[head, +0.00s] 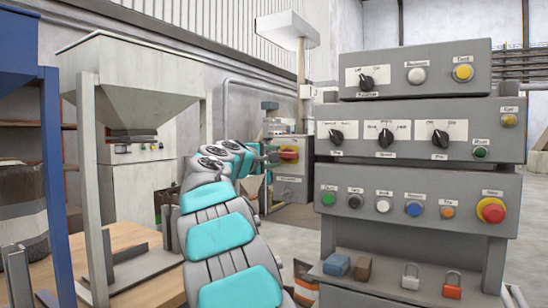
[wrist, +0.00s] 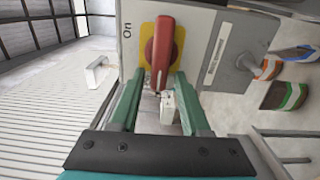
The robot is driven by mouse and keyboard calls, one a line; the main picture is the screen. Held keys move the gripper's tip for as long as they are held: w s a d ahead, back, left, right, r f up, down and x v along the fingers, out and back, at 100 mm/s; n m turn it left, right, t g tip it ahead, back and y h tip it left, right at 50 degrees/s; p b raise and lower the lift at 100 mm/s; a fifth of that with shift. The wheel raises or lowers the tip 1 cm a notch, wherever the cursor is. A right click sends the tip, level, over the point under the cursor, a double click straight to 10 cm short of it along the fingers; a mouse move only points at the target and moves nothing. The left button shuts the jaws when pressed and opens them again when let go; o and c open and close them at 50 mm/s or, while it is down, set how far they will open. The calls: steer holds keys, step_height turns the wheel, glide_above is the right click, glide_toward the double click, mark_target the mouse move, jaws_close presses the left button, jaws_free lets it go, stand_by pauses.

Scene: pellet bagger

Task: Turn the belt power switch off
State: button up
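In the head view the switch (head: 289,154) is just right of my gripper (head: 268,158). In the wrist view the red handle (wrist: 163,55) runs up and down the picture, with the word "On" on the box to its left. My gripper (wrist: 161,72) is open, its green fingers on either side of the handle's near end, with gaps showing. No "Off" mark is readable.
A grey control panel (head: 420,195) with knobs and buttons stands at the right. Padlocks (head: 411,276) and small blocks sit on its ledge. A grey hopper (head: 130,80) stands at the left. In the wrist view, orange and green bags (wrist: 288,97) lie right of the box.

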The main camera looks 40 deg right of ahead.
steer(key=shift+o, duration=0.4)
steer(key=b+v, duration=0.1)
steer(key=v, duration=0.7)
steer(key=shift+d, duration=0.1)
